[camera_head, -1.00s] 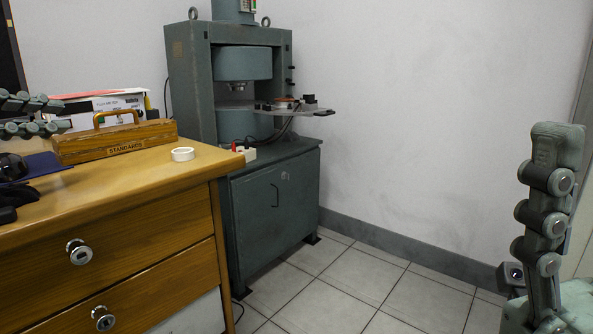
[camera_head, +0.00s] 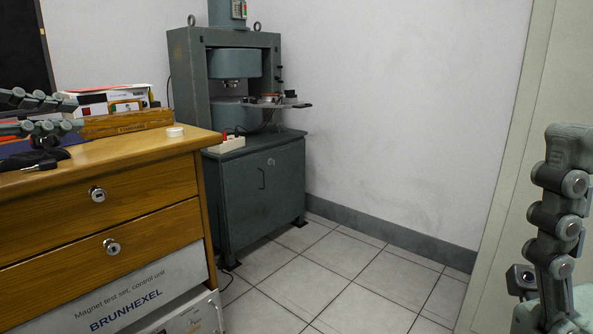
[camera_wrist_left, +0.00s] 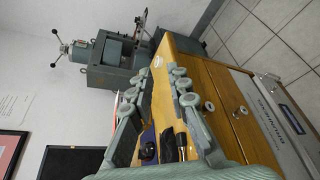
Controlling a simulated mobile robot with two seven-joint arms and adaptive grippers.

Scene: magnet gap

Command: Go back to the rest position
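My left gripper (camera_head: 78,114) reaches in from the left edge in the head view, above the wooden cabinet. Its two jointed grey fingers are apart with nothing between them; the left wrist view (camera_wrist_left: 160,88) also shows them open. My right gripper (camera_head: 567,190) stands upright at the right edge over the floor. Its fingers overlap or are partly out of view, so its opening cannot be judged. I see nothing held in it.
The wooden cabinet (camera_head: 100,220) bears a wooden box (camera_head: 125,124), a white ring (camera_head: 175,132) and dark items. A green magnet machine (camera_head: 190,80) on its green base cabinet (camera_head: 262,190) stands behind. Tiled floor (camera_head: 350,290) is clear at centre right.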

